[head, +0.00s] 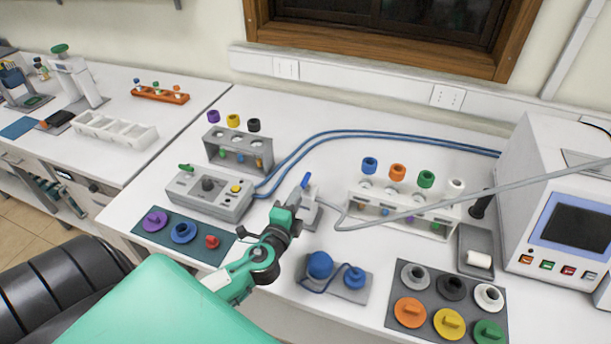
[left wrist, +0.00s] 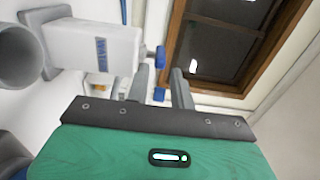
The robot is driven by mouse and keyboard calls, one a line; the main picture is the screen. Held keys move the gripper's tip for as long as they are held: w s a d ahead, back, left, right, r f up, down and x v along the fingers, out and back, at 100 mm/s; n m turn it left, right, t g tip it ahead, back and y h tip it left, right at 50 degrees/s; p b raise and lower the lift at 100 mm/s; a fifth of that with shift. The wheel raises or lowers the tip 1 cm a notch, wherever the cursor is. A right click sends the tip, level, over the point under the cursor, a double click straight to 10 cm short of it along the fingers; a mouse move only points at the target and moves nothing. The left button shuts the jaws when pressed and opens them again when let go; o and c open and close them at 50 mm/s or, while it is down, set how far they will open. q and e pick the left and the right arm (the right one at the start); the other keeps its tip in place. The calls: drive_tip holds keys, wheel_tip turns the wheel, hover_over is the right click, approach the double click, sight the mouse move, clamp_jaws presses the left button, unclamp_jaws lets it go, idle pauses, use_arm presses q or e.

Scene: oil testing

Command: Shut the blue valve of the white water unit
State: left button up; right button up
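The white water unit (head: 318,214) stands near the middle of the table, partly hidden behind my left gripper (head: 297,199). Its blue valve (head: 306,180) sticks up at the top, just beyond the fingers. In the left wrist view the unit (left wrist: 118,48) carries the word WATER, and the blue valve (left wrist: 160,58) shows at its right end. There my left gripper (left wrist: 161,72) has its two grey fingers apart, with the valve near the tips in line with the gap. I cannot tell whether they touch it. My right gripper is not in view.
A grey control box (head: 207,193) stands left of my gripper. A rack with coloured caps (head: 405,209) stands to the right, and a board with blue stoppers (head: 348,291) lies in front. A grey hose (head: 430,208) runs from the unit to the right; blue tubes (head: 350,134) curve behind.

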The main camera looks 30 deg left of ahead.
sight(310, 173)
use_arm(q)
drive_tip(key=p+x, duration=0.2)
drive_tip(key=x, duration=0.5)
drive_tip(key=shift+w, duration=0.2)
drive_tip(key=shift+c, duration=0.4)
clamp_jaws()
